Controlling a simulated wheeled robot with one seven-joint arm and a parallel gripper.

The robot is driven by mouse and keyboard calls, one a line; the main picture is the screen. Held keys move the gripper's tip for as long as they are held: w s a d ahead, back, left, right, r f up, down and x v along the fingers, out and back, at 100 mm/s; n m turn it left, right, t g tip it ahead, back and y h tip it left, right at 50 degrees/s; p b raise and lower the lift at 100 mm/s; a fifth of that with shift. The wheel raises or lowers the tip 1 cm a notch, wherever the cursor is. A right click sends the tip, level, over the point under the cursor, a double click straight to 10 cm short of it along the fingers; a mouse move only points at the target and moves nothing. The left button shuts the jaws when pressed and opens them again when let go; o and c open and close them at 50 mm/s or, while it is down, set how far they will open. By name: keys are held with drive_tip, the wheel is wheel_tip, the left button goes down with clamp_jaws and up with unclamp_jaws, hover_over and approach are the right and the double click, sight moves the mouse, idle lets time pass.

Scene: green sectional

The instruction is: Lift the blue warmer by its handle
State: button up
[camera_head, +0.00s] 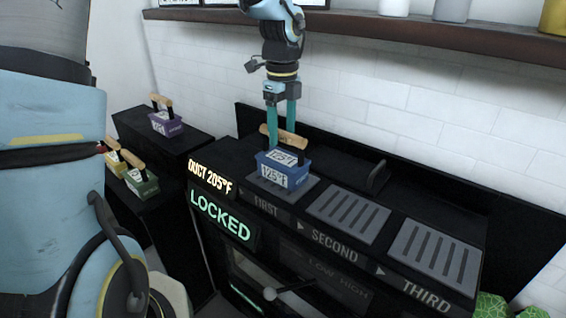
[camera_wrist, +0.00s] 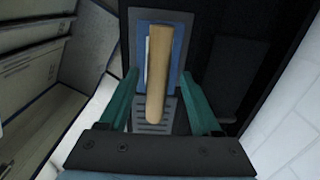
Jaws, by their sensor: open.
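The blue warmer (camera_head: 284,169) sits on the grilled pad marked FIRST on the black counter unit. It has a light wooden handle (camera_head: 284,137) across its top and white labels reading 125°. In the wrist view the wooden handle (camera_wrist: 166,75) lies between the fingers, with the blue warmer (camera_wrist: 176,70) below it. My gripper (camera_head: 283,140) points down from above at the handle. Its two green fingers (camera_wrist: 163,100) are apart, one on each side of the handle. I see gaps between the fingers and the handle in the wrist view.
Grilled pads marked SECOND (camera_head: 348,213) and THIRD (camera_head: 434,252) are empty. Lit signs read DUCT 205°F and LOCKED (camera_head: 222,216). Purple (camera_head: 166,123), yellow (camera_head: 115,160) and green (camera_head: 142,182) warmers stand to the left. A brown shelf (camera_head: 400,24) runs above along the white brick wall.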

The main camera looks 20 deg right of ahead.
sight(282, 158)
drive_tip(key=f, duration=0.4)
drive_tip(key=shift+s+f, duration=0.1)
drive_tip(key=shift+s, duration=0.15)
drive_tip(key=shift+c, duration=0.2)
clamp_jaws()
idle(0.9)
